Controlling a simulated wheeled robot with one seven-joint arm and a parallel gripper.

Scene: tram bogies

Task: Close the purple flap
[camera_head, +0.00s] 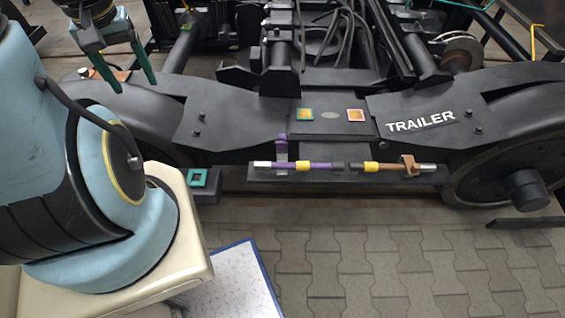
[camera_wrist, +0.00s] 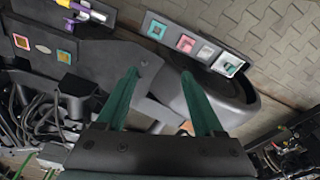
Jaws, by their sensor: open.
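The purple flap (camera_head: 281,140) is a small piece at the left end of a rod on the front ledge of the bogie. It appears raised behind the rod rather than folded over it. In the wrist view the purple flap (camera_wrist: 67,19) is small at the upper left. The rod (camera_head: 320,167) has purple, yellow and brown sections and lies along the ledge. A brown clip (camera_head: 409,164) sits around its right part. My gripper (camera_head: 135,87) is open and empty at the upper left, well away from the flap. Its green fingers (camera_wrist: 159,72) are spread in the wrist view.
A tray (camera_wrist: 208,48) with coloured squares shows in the wrist view. Wheels stand at both sides. A white blue-edged board (camera_head: 228,285) lies low in front. The paved floor (camera_head: 400,270) is clear.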

